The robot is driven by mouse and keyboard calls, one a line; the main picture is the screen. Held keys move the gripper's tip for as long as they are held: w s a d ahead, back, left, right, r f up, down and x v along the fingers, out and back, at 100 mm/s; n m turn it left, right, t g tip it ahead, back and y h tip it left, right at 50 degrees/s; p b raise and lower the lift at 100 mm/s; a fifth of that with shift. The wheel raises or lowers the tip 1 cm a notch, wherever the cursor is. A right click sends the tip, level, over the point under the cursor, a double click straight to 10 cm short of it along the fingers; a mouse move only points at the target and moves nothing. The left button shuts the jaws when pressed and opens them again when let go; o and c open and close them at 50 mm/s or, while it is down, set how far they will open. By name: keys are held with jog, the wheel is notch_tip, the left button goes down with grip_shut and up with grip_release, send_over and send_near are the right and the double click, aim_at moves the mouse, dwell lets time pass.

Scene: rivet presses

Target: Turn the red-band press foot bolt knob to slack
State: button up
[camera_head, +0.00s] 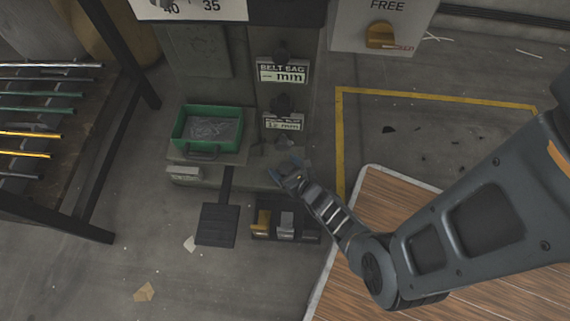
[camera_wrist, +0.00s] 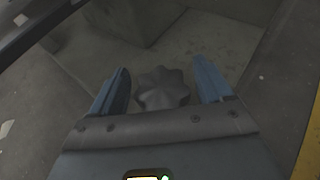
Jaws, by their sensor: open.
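A dark grey lobed knob (camera_wrist: 162,88) sits low at the press base. In the wrist view it stands between the two blue fingers of my gripper (camera_wrist: 166,92). The fingers are open, one on each side of the knob, and gaps show between them and it. In the head view my gripper (camera_head: 288,172) is down at the right front of the press base (camera_head: 262,178) and hides most of the knob. No red band is clear on this press in these frames.
A green tray (camera_head: 210,127) sits on the press ledge left of my gripper. A black pedal (camera_head: 217,224) and a low rack with blocks (camera_head: 286,225) are on the floor in front. A wooden-topped surface (camera_head: 380,195) lies under my arm. A bar rack (camera_head: 40,120) stands left.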

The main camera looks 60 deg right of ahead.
jog(key=shift+c, duration=0.4)
jog(key=c, duration=0.9)
jog(key=shift+n+y, duration=0.3)
jog(key=shift+y, duration=0.1)
jog(key=n+y, duration=0.2)
jog(key=n+t+y, duration=0.1)
jog(key=n+y, duration=0.1)
jog(key=y, duration=0.1)
jog(key=shift+n+t, duration=0.3)
jog(key=shift+n, duration=0.1)
jog(key=n+y, duration=0.1)
jog(key=y, duration=0.1)
jog(key=n+y, duration=0.2)
jog(key=n+g+y, duration=0.1)
jog(key=n+y, duration=0.1)
jog(key=shift+a, duration=0.25)
jog(key=shift+n+y, duration=0.3)
jog(key=shift+y, duration=0.1)
jog(key=o, duration=1)
